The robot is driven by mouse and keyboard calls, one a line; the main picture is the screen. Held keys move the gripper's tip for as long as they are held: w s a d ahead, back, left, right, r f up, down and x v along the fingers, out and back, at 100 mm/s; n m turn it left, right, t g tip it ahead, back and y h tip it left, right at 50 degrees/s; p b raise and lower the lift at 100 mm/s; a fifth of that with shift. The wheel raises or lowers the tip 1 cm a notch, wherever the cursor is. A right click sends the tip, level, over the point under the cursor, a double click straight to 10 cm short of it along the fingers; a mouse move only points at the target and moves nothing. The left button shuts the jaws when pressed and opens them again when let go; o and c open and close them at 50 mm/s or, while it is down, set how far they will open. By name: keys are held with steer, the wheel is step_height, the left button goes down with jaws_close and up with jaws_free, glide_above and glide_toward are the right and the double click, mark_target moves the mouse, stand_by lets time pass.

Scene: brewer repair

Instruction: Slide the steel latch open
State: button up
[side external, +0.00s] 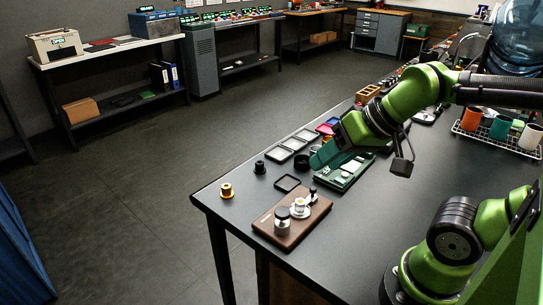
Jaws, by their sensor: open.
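My gripper (322,158) is at the end of the green arm, low over the table beside a green tray-like base (347,184). It points down and to the left, and its jaws are open. I see nothing held in it. The green base carries a small white piece (350,166) and other small parts. The gripper and wrist cover part of this base. I cannot make out the steel latch at this size; it may be hidden or too small to tell.
A brass-coloured part (227,190), a black knob (259,167) and shallow trays (280,153) lie leftward. A mug rack (470,133) stands at the right. The table's middle is clear.

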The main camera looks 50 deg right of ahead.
steer(key=shift+o, duration=0.3)
steer(key=m+g+h, duration=0.2)
steer(key=m+g, duration=0.3)
steer(key=g, duration=0.2)
glide_above(313, 188)
step_height(313, 188, down, 3)
step_height(313, 188, down, 16)
steer(key=shift+f, duration=0.15)
jaws_close()
